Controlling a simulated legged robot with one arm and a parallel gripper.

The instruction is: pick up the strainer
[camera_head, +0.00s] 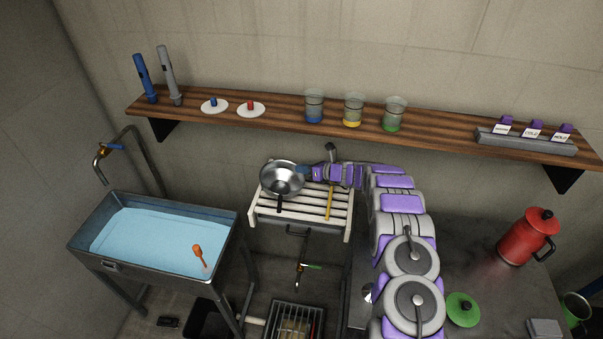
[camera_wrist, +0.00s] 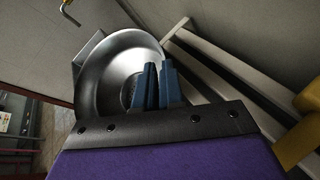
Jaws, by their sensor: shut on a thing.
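The strainer (camera_head: 283,178) is a round, shiny metal bowl at the left end of the white slatted rack in the head view. It also shows in the wrist view (camera_wrist: 100,80), left of and behind my fingers. My gripper (camera_head: 306,174) reaches in from the right at the bowl's right side. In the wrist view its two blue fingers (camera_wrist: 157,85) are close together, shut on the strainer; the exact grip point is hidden. I cannot tell whether the bowl touches the rack.
The white rack (camera_head: 306,207) also bears a yellow-handled tool (camera_head: 331,200). A wooden shelf (camera_head: 440,130) with several beakers runs above. A water-filled tank (camera_head: 105,265) stands left. A red kettle (camera_head: 525,238) and green lid (camera_head: 462,310) are on the right counter.

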